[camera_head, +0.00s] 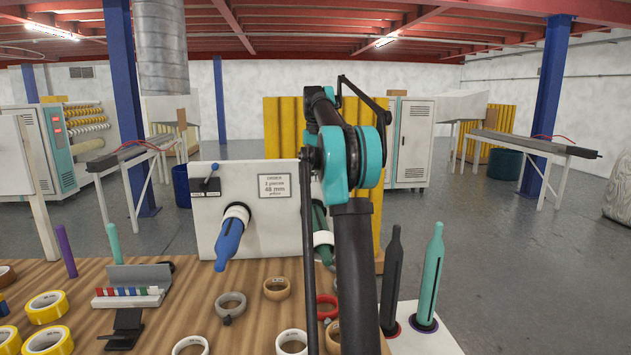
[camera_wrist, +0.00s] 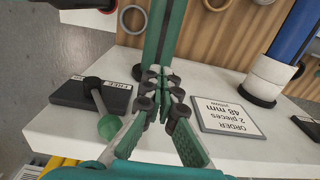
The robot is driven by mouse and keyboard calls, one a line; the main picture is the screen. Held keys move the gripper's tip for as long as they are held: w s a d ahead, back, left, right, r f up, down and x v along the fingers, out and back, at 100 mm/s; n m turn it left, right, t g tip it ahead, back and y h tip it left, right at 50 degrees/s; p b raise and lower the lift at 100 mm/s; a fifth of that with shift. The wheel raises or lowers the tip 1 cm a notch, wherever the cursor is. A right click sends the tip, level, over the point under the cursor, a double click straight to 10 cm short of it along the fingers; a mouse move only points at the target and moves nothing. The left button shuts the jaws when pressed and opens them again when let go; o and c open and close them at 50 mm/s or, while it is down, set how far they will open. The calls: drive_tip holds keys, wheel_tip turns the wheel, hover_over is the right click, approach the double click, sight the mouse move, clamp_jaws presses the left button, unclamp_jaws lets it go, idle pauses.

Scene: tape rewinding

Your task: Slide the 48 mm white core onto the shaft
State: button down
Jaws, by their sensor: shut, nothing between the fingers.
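A blue shaft (camera_head: 229,240) juts from the white panel, with a white core (camera_head: 237,212) around it near the panel. In the wrist view this white core (camera_wrist: 275,72) sits low on the blue shaft (camera_wrist: 293,30). A green shaft (camera_head: 320,216) is on the panel's right, partly behind my arm. A white ring (camera_head: 323,239) shows around it. I cannot tell its size. In the wrist view my gripper (camera_wrist: 165,78) is shut and empty in front of the green shaft (camera_wrist: 160,38), hiding its base. A pale patch shows between the fingertips, but I cannot tell what it is.
Several tape rolls and rings, including a red ring (camera_head: 327,306), lie on the wooden table (camera_head: 255,330). Loose shafts (camera_head: 431,280) stand at the right.

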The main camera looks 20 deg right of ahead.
sight(323, 246)
drive_tip(key=c, duration=2.2)
unclamp_jaws()
